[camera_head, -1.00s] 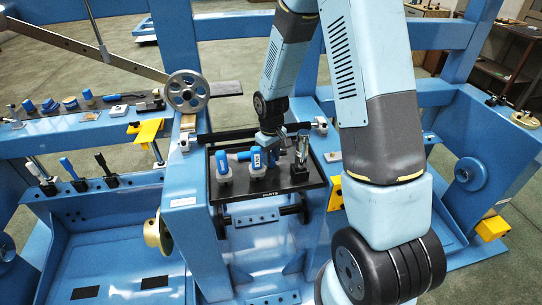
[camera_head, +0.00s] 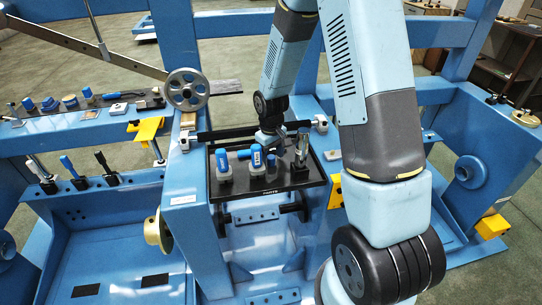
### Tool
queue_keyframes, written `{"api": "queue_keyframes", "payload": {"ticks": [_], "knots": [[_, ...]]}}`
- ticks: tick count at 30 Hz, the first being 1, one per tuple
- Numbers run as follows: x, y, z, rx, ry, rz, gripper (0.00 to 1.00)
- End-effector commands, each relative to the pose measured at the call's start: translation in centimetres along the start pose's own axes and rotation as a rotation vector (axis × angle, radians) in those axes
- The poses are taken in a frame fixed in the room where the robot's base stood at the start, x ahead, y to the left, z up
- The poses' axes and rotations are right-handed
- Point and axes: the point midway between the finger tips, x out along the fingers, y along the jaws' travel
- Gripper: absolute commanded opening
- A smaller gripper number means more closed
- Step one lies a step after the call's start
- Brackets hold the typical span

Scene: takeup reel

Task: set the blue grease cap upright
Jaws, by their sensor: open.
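The black parts tray (camera_head: 238,190) holds two pale containers with blue tops, one at the left (camera_head: 223,164) and one near the middle (camera_head: 256,159). A blue piece (camera_head: 243,154) lies between them, towards the back. Another small blue piece (camera_head: 271,161) is just right of the middle container. These are too small to tell which is the grease cap or how it is tilted. My gripper (camera_head: 273,148) is over the back middle of the tray. It is open, with its fingertips partly hidden among the parts, and I see nothing held.
A silver cylinder on a black base (camera_head: 301,152) stands at the tray's right, close to my gripper. A black bar (camera_head: 240,133) runs behind the tray. A grey handwheel (camera_head: 186,90) stands at the left. A shelf (camera_head: 88,107) at far left holds several small parts.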

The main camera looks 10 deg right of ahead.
Motion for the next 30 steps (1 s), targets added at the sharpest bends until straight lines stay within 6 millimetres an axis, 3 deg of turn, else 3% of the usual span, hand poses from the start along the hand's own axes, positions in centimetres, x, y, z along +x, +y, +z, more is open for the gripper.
{"api": "queue_keyframes", "payload": {"ticks": [4, 17, 30], "knots": [[0.0, 0.0, 0.0, 0.0, 0.0, 0.0, 0.9], [0.0, 0.0, 0.0, 0.0, 0.0, 0.0, 0.9], [-2.0, 0.0, -0.1, 0.0, 0.001, 0.0, 0.9]]}}
